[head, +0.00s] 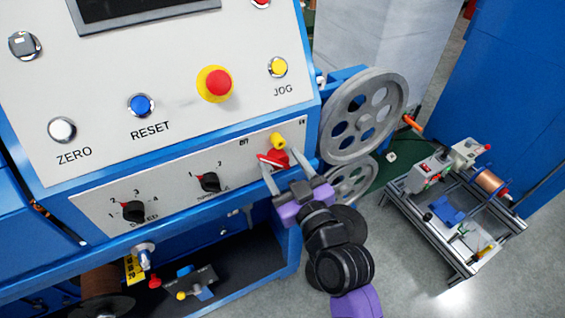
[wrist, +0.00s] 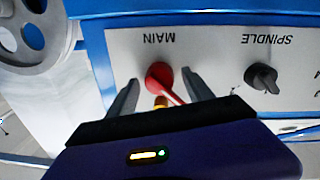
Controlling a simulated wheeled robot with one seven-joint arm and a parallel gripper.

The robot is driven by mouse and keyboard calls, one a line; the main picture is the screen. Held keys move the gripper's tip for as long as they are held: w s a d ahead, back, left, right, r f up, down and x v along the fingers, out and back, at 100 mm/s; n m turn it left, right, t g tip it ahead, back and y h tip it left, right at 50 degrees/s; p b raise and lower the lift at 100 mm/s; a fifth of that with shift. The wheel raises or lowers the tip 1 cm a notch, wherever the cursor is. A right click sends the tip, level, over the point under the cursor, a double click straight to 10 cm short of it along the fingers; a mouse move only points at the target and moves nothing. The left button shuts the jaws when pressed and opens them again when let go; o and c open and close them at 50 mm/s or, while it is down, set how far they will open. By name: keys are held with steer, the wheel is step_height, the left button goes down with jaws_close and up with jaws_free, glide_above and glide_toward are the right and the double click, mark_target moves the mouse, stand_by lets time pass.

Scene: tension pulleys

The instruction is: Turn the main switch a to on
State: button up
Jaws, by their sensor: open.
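The main switch (head: 276,157) is a red rotary knob with a thin red handle, at the right end of the lower white panel. In the head view its handle points left. The switch also shows in the wrist view (wrist: 159,75), beside the upside-down label MAIN, with its handle slanting down to the right. A yellow piece (head: 278,140) sits by the knob. My gripper (head: 282,162) is open at the panel, with one finger on each side of the switch. I cannot tell whether a finger touches the handle.
The black spindle knob (head: 209,182) and speed knob (head: 134,211) are left of the switch on the same panel. A red emergency button (head: 216,84) is above. Large grey pulleys (head: 364,116) stand close to the right. A small machine on a frame (head: 455,210) stands farther right.

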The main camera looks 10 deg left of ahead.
jaws_close()
steer(key=shift+m, duration=0.3)
stand_by(0.3)
steer(key=m+p, duration=0.2)
steer(key=m, duration=0.2)
steer(key=shift+r, duration=0.15)
steer(key=m+p, duration=0.1)
steer(key=m, duration=0.3)
steer(key=shift+d+m+p, duration=0.1)
steer(key=shift+m+p, duration=0.25)
steer(key=shift+m, duration=0.05)
steer(key=m+p, duration=0.1)
steer(key=m, duration=0.3)
steer(key=shift+w+g, duration=0.1)
steer(key=shift+g, duration=0.3)
steer(key=shift+m+y+p, duration=0.3)
steer(key=shift+m+p, duration=0.5)
steer(key=shift+m, duration=1.1)
